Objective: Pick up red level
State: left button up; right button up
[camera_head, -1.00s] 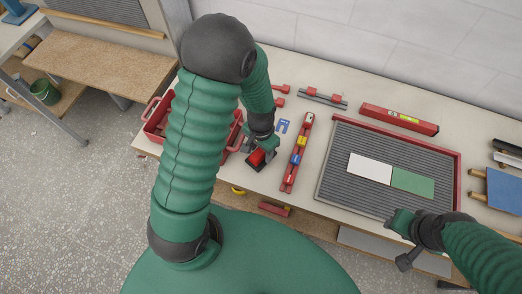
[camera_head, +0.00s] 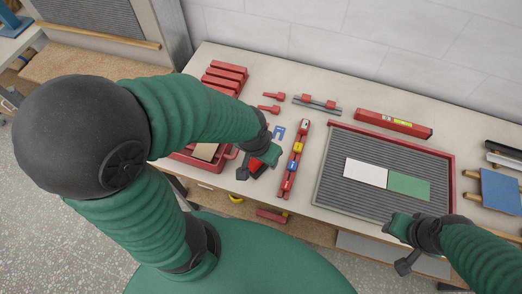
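The red level (camera_head: 394,123) is a long red bar with a yellow-green vial. It lies on the bench behind the grey ribbed mat, near the wall. My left gripper (camera_head: 257,166) is over the front of the bench, left of and well apart from the level. Its fingers look spread, with a small red object (camera_head: 255,166) just under or between them; I cannot tell if they touch. My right gripper (camera_head: 402,246) is at the front edge of the mat, in front of the level. Its fingers look apart and empty.
A red-rimmed tray with the ribbed mat (camera_head: 345,200) bears a white card (camera_head: 365,171) and a green card (camera_head: 409,186). A red strip (camera_head: 290,180) with coloured pieces lies left of it. Red boxes (camera_head: 226,72) stand at the back left. Blue-faced tools (camera_head: 502,190) lie right.

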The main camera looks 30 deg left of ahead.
aim_at(380, 120)
jog(key=i+l+u, duration=0.15)
jog(key=u, duration=0.3)
jog(key=i+l+u, duration=0.1)
jog(key=l+u, duration=0.6)
jog(key=u, duration=0.25)
